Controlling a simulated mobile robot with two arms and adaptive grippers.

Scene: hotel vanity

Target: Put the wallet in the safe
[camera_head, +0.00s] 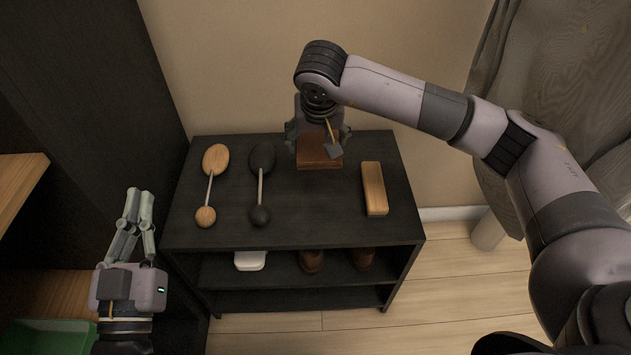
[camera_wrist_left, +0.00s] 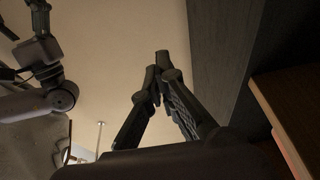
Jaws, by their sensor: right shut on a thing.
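A brown wallet-like block (camera_head: 313,163) lies at the back of the dark shelf unit's top in the head view. My right gripper (camera_head: 318,138) is above it, pointing down, and is shut on it; the gripper hides its upper part. My left gripper (camera_head: 140,194) is left of the shelf unit, pointing up and away, with its fingertips together and nothing visible between them. Its fingers also show closed in the left wrist view (camera_wrist_left: 160,75). I cannot make out a safe in either view.
The dark shelf unit (camera_head: 335,220) carries two shoe trees (camera_head: 209,188) (camera_head: 262,188) and a wooden brush (camera_head: 374,188) on top. Shoes (camera_head: 312,261) and a white item (camera_head: 249,260) stand on its shelf below. A dark cabinet is at left, a curtain (camera_head: 570,80) at right.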

